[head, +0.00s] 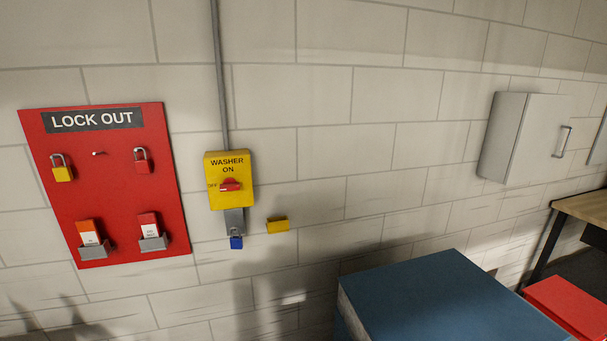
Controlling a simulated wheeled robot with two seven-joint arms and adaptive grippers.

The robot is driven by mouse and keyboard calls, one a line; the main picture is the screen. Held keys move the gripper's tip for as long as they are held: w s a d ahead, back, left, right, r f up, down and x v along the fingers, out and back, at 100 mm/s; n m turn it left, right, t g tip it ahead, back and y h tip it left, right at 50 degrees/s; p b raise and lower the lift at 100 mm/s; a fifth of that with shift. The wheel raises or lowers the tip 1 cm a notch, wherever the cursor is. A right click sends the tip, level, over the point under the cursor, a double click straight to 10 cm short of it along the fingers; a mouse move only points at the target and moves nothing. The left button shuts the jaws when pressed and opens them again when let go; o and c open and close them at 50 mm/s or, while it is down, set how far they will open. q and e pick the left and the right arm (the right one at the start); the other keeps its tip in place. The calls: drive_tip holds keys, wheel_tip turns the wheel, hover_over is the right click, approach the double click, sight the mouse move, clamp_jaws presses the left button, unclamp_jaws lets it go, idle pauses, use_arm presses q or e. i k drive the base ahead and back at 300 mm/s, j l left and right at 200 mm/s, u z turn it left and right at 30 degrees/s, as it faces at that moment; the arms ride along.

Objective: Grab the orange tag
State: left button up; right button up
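An orange-topped tag (88,233) with a white lower part stands in a grey holder (95,251) at the lower left of the red lock out board (120,190). A red-topped tag (149,225) stands in a second grey holder (153,243) to its right. Neither of my grippers shows in the head view. Dark arm-like shadows fall on the wall at the bottom left.
A yellow padlock (62,170) and a red padlock (142,161) hang on the board. A yellow washer switch box (229,181) with a blue padlock (236,242) below it is mounted right of the board. A blue-topped box (440,300) stands at lower right.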

sight(89, 230)
drive_tip(key=u, duration=1.45)
